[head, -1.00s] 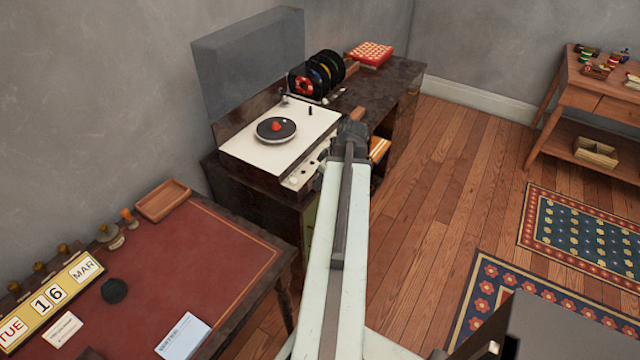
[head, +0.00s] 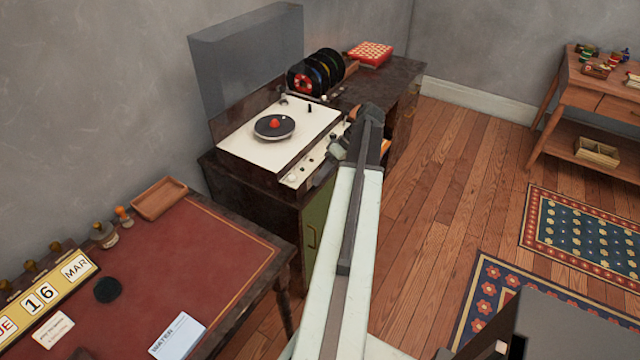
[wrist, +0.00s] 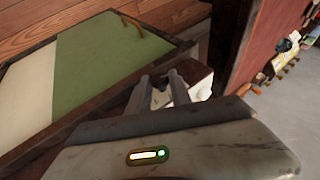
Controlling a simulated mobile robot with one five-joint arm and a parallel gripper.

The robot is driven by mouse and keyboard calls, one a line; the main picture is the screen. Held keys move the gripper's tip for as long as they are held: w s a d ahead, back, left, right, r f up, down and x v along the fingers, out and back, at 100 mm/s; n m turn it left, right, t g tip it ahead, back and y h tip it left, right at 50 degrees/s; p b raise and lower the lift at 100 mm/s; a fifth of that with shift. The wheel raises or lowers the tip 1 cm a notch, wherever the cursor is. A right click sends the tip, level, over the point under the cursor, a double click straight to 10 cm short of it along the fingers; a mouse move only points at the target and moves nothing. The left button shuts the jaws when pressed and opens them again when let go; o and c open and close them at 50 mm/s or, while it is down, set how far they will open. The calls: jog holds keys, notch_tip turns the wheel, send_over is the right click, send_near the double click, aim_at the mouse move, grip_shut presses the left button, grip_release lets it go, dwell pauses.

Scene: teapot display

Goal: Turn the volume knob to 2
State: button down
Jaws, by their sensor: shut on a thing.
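The record player (head: 250,142) has a white top with a dark platter and a red centre. Its pale front control panel (head: 301,172) carries several small knobs and runs along the near right edge. My gripper (head: 326,163) is at that panel, mostly hidden by my arm in the head view. In the wrist view my gripper (wrist: 160,80) has its two grey fingers against the pale panel (wrist: 199,85), closed on a small knob there. The knob's markings and pointer cannot be read, and I cannot tell which number it is at.
The dark cabinet under the player has a green door (head: 315,238), also in the wrist view (wrist: 105,62). Records in a rack (head: 316,74) and a red box (head: 369,53) stand behind. A red-topped desk (head: 205,255) is at front left. Open floor (head: 440,190) is to the right.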

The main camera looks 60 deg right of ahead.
jog(key=shift+d+f+y+b, duration=0.15)
jog(key=shift+d+y+b, duration=0.05)
jog(key=shift+y+b, duration=0.55)
jog(key=c, duration=1.2)
grip_release()
